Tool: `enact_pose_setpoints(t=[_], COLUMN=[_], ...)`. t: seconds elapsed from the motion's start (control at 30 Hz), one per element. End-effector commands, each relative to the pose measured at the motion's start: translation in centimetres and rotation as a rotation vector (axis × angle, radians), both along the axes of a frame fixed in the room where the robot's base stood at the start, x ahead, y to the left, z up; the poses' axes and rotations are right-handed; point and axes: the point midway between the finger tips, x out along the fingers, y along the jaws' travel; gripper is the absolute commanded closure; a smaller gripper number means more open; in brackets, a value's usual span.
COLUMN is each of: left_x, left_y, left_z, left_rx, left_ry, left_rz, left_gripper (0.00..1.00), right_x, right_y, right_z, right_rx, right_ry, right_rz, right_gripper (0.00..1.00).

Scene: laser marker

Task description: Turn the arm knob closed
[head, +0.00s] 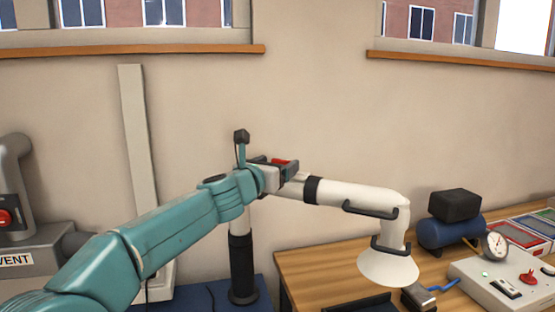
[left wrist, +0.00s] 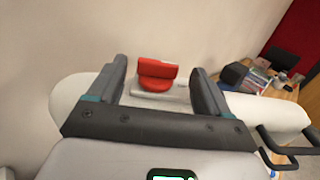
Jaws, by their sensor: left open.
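The white fume extraction arm (head: 350,193) runs from its post to a white cone hood (head: 388,267) over the bench. Its red knob (head: 281,161) sits on the tube near the post. In the left wrist view the red knob (left wrist: 157,75) lies on a pale plate, between and just beyond my open fingers. My left gripper (head: 287,170) reaches the tube at the knob and partly hides it in the head view. The left gripper (left wrist: 160,80) is empty. I cannot tell whether a finger touches the knob. My right gripper is out of view.
The wooden bench (head: 310,262) holds a control box (head: 505,285) with a gauge, a blue tank (head: 447,232) and coloured trays. A grey vent unit (head: 30,262) stands at the left. Black handles (head: 370,210) stick out from the arm tube.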

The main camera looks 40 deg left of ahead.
Motion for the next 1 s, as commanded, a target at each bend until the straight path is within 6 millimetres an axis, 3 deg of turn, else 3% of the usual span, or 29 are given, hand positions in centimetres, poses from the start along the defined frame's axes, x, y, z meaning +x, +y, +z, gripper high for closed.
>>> enact_pose_setpoints(t=[0.17,0.4,0.43,0.6,0.83,1.0], left_x=[1.3,1.4,1.4,1.4,1.3,1.3], left_y=[0.3,0.4,0.4,0.4,0.5,0.7], left_z=[0.0,-0.1,-0.1,-0.1,0.1,0.4], left_rx=[-0.008,-0.008,-0.008,-0.009,-0.009,-0.009], left_ry=[-0.003,-0.003,-0.003,-0.003,-0.002,0.0], left_rz=[0.001,0.002,0.002,0.002,-0.007,-0.059], left_gripper=[0.21,0.21,0.25,0.78,0.77,0.77], right_x=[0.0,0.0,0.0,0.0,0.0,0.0], right_y=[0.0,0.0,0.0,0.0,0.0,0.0], right_z=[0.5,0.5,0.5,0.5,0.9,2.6], right_rx=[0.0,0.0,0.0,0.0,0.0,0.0], right_ry=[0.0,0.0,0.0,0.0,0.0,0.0], right_rz=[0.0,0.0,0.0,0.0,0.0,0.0], right_gripper=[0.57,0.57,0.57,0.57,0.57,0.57])
